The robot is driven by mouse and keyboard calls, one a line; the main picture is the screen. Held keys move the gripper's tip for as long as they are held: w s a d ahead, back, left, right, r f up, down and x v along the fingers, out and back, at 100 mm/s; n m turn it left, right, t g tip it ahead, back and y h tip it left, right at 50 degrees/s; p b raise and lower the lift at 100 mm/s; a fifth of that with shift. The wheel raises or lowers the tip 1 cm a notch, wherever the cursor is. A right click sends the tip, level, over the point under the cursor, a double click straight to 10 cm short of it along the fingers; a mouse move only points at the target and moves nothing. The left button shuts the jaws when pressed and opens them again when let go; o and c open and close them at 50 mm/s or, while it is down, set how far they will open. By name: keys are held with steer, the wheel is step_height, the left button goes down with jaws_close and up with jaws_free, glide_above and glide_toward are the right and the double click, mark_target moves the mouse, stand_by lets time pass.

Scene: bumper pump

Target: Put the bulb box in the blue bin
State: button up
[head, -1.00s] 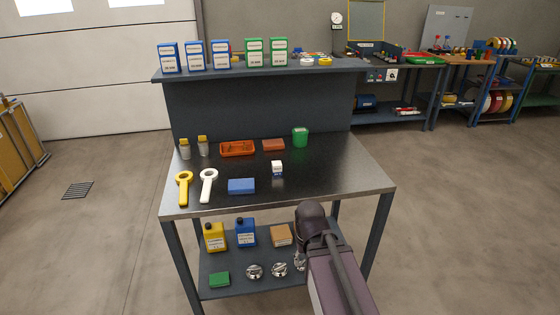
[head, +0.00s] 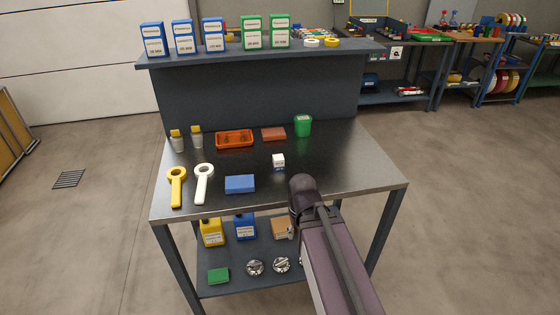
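My arm (head: 325,240) reaches up in front of the bench's right part. My gripper does not show.
The bench (head: 340,178) also bears a yellow and a white ring-headed tool, two yellow-capped jars, an orange tray (head: 234,139), a reddish block and a green container (head: 303,125). Blue and green boxes line the raised shelf. Bottles and metal parts fill the lower shelf. The bench's right side is clear.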

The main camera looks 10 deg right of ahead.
steer(key=shift+a, duration=0.1)
steer(key=o, duration=0.5)
steer(key=shift+c, duration=0.2)
steer(key=shift+o, duration=0.3)
steer(key=shift+w+r, duration=0.2)
steer(key=t+p, duration=0.5)
steer(key=p, duration=1.1)
glide_toward(280, 158)
steer(key=shift+s+r, duration=0.15)
steer(key=shift+r, duration=0.65)
steer(key=shift+f, duration=0.1)
steer(key=shift+g, duration=0.3)
steer(key=b+x, duration=0.7)
steer(key=x, duration=0.1)
steer(key=shift+f+b, duration=0.15)
steer(key=shift+b, duration=0.3)
